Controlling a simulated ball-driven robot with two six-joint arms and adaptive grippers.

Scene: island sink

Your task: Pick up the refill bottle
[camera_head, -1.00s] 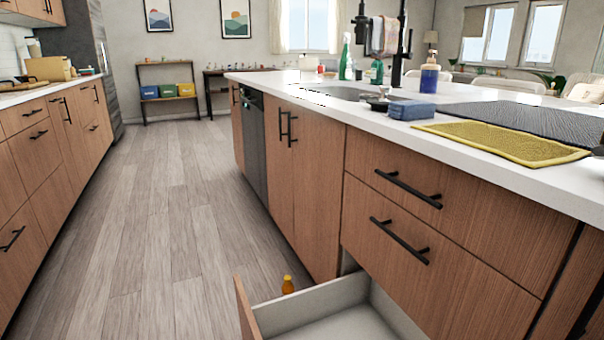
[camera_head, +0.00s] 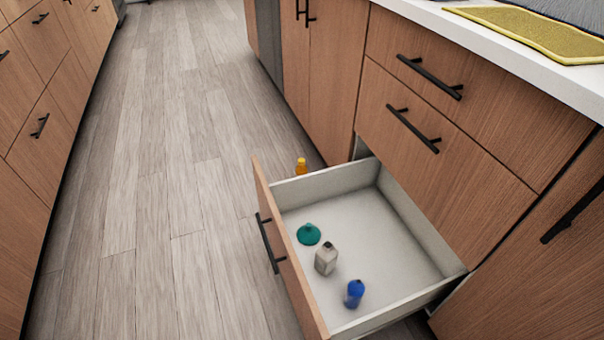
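An open bottom drawer (camera_head: 376,225) holds a grey-white bottle (camera_head: 326,258) and a blue bottle (camera_head: 354,293), both on its floor toward the front panel. A teal funnel-like piece (camera_head: 308,234) lies beside the grey-white bottle. An orange bottle (camera_head: 301,167) shows just beyond the drawer's far side wall; its base is hidden. I cannot tell from labels which of these is the refill bottle. Neither of my grippers is in view.
The drawer front with its black handle (camera_head: 268,243) stands out into the aisle. Closed drawers (camera_head: 430,120) and the white countertop edge (camera_head: 520,60) are above it, with a yellow mat (camera_head: 535,30) on top. The wooden floor (camera_head: 160,200) to the left is clear.

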